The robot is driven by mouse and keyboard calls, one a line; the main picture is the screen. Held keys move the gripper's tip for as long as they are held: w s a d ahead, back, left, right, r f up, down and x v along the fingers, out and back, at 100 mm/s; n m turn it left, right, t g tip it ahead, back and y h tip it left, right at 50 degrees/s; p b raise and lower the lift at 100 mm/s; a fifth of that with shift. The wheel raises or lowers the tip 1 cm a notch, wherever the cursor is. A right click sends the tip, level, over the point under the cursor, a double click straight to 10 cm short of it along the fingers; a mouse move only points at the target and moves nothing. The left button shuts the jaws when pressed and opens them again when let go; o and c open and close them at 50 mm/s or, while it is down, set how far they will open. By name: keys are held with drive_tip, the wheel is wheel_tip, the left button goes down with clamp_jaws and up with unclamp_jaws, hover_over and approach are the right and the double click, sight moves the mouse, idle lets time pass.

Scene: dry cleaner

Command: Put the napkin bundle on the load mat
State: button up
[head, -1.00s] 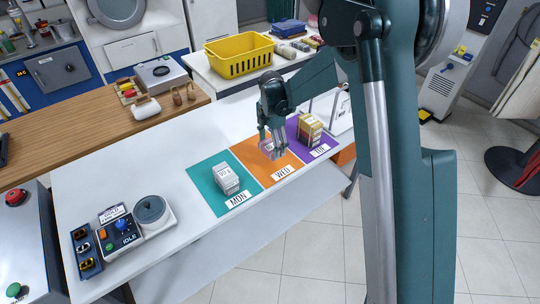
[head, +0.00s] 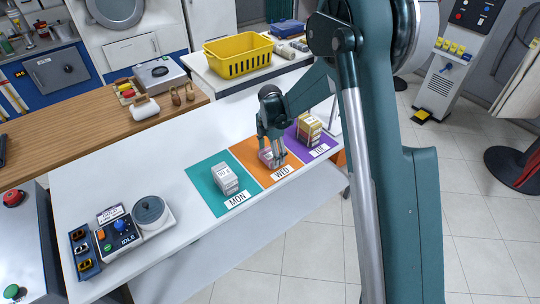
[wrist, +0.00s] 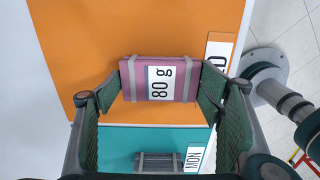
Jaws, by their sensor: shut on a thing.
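My gripper (head: 272,161) is shut on a pink bundle (head: 266,155) with grey bands. In the wrist view the pink bundle (wrist: 185,78) sits between my two fingertips, its "80 g" label facing the camera. The bundle is over the orange mat (head: 246,152) labelled WED; I cannot tell whether it touches it. A grey-white bundle (head: 224,178) lies on the teal mat (head: 203,180) labelled MON. A tan bundle (head: 309,128) stands on the purple mat (head: 327,139) at the right. No label names the napkin bundle or load mat.
A control box (head: 118,233) with an IDLE sign and a round grey plate (head: 149,211) stand at the left of the white table (head: 120,180). A yellow basket (head: 238,56) is on the back table.

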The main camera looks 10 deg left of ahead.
sight(270, 155)
drive_tip(key=shift+f, duration=0.2)
drive_tip(key=o, duration=0.9)
drive_tip(key=shift+r, duration=0.2)
wheel_tip(270, 155, up, 12)
drive_tip(key=shift+p, duration=0.6)
idle(0.4)
